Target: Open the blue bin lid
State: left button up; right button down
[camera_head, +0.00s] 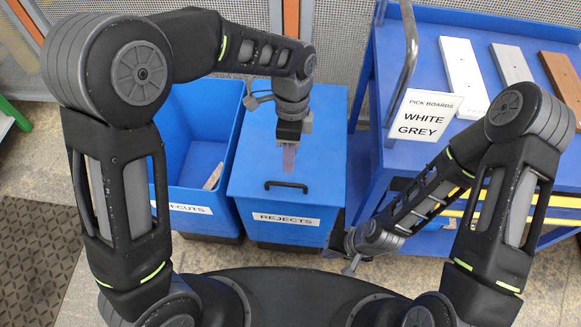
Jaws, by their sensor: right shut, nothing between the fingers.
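The blue bin (238,182) labelled REJECTS stands in the middle with its flat blue lid shut. A black bar handle (286,185) sits near the lid's front edge. My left gripper (289,160) points down over the lid, a little behind the handle. Its fingers overlap in this view, so their opening does not show, and I cannot tell its height above the lid. My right gripper (337,243) is low, right of the bin's front, shut and empty. It is mostly hidden by the wrist.
An open blue bin (207,128) with a light board piece (213,177) inside stands left of the lidded bin. At right is a blue cart (407,157) with white, grey and brown boards, a metal rail and a PICK BOARDS sign (424,115). Mesh fencing runs behind.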

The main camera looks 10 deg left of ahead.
pick_arm(q)
jog(key=shift+s, duration=0.1)
send_over(289, 189)
jog(key=shift+f+b, duration=0.35)
jog(key=shift+f, duration=3.55)
grip_shut()
